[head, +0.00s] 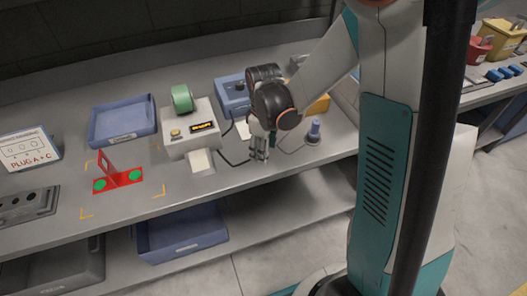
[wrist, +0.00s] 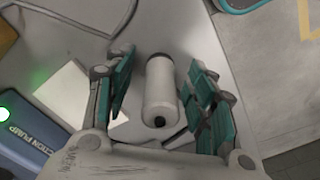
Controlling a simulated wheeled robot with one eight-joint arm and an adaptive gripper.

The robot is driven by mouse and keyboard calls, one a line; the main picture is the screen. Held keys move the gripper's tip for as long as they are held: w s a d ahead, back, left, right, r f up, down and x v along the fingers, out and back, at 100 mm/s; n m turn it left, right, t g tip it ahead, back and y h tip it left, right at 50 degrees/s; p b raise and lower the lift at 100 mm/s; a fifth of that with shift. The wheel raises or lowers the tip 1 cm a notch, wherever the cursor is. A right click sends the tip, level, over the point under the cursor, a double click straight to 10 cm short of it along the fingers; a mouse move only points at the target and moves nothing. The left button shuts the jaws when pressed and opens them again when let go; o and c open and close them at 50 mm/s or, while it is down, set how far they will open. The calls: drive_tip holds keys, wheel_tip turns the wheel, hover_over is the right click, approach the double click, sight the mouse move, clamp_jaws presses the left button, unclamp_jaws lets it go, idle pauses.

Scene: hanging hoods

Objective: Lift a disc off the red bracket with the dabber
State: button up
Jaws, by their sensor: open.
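The red bracket (head: 119,180) lies on the bench at left, with a green disc (head: 99,184) on its left and another green disc (head: 136,176) on its right. A red upright frame stands at its back. My gripper (head: 260,154) is low over the bench, right of the white label machine. In the wrist view my gripper (wrist: 161,100) is open, its teal-padded fingers on either side of a pale cylinder with a dark tip (wrist: 160,85), probably the dabber. Gaps show between it and both fingers. The bracket is not in the wrist view.
A white machine with a green roll (head: 182,98) stands between bracket and gripper. A blue pump box (head: 232,94) is behind my gripper and also shows in the wrist view (wrist: 35,140). Cables lie nearby. A blue tray (head: 122,137) sits behind the bracket.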

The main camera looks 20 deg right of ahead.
drive_tip(key=shift+f, duration=0.35)
drive_tip(key=shift+r, duration=0.1)
drive_tip(key=c, duration=1.1)
drive_tip(key=shift+r, duration=0.1)
drive_tip(key=shift+c, duration=0.2)
wheel_tip(320, 180, up, 20)
drive_tip(key=p, duration=0.7)
